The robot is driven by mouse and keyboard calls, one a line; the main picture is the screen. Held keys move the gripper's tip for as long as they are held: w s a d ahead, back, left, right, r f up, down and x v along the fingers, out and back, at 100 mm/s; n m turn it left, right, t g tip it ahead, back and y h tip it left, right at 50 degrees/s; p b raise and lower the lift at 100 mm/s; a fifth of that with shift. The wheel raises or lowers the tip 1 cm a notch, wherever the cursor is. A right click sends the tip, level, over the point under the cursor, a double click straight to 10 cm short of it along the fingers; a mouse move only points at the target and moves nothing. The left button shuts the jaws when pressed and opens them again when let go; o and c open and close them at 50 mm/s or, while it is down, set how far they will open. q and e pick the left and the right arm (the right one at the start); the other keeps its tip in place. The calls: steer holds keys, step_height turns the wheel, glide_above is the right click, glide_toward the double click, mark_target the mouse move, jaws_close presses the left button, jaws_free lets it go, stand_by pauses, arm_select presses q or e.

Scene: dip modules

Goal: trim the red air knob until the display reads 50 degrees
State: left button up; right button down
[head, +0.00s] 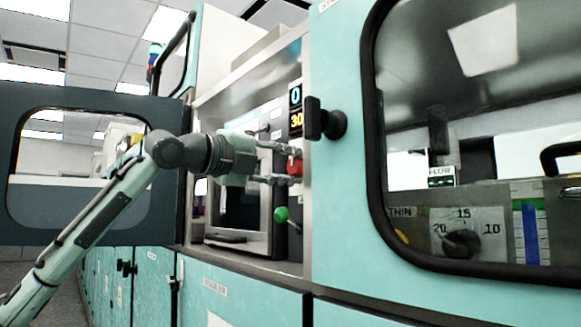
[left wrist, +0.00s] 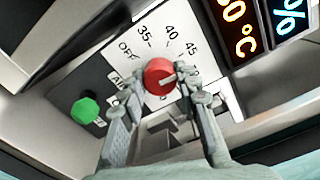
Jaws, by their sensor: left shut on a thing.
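The red air knob (head: 295,166) is on a panel inside the open cabinet bay. In the left wrist view the red knob (left wrist: 158,77) sits on a white dial plate marked OFF, 35, 40 and 45, and its pale pointer line is directed to the upper right, about toward the 45 side. My left gripper (head: 293,165) is shut on the knob, one finger on each side. The display (head: 296,121) shows 30 in yellow, and it also shows in part in the left wrist view (left wrist: 238,25). My right gripper is not in view.
A green knob (head: 281,214) is just below the red one, also seen in the left wrist view (left wrist: 85,111). A black handle (head: 325,121) juts out right of the bay. A windowed door (head: 90,235) stands open at the left.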

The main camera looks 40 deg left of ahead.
arm_select(q)
steer(key=m, duration=0.6)
steer(key=shift+m, duration=0.3)
steer(key=shift+a+r, duration=0.1)
stand_by(0.4)
steer(key=o, duration=1.2)
steer(key=shift+c, duration=0.2)
steer(key=shift+s, duration=0.7)
steer(key=s, duration=1)
steer(key=shift+s+a, duration=0.25)
steer(key=shift+a, duration=0.2)
